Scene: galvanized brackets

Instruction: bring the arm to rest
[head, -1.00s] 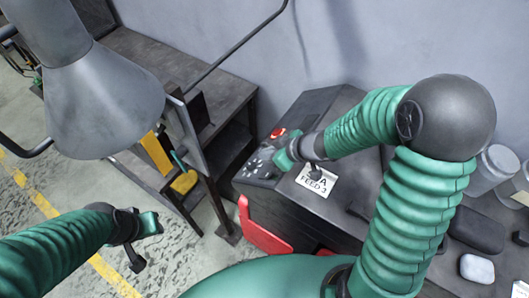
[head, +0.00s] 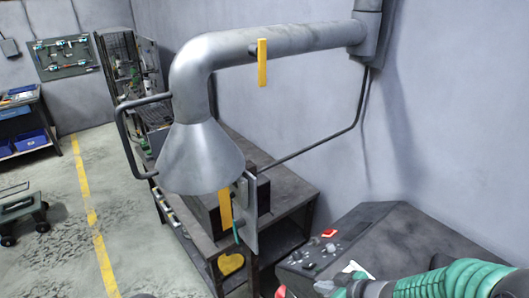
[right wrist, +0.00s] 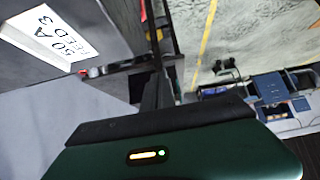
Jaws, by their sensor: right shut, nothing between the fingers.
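My right gripper (head: 302,290) shows at the bottom edge of the head view, partly cut off. It is in front of the dark cabinet with the control panel, and its fingers are shut with nothing between them. My green right arm comes in from the lower right corner. In the right wrist view the dark fingers (right wrist: 157,92) stand together beyond the green gripper body. My left gripper is outside the head view.
The dark cabinet (head: 400,235) carries a red button (head: 329,233) and a white label (head: 357,269), also seen in the wrist view (right wrist: 52,35). A grey extraction hood (head: 200,158) hangs over a dark bench (head: 290,192). Open floor with a yellow line (head: 90,205) lies left.

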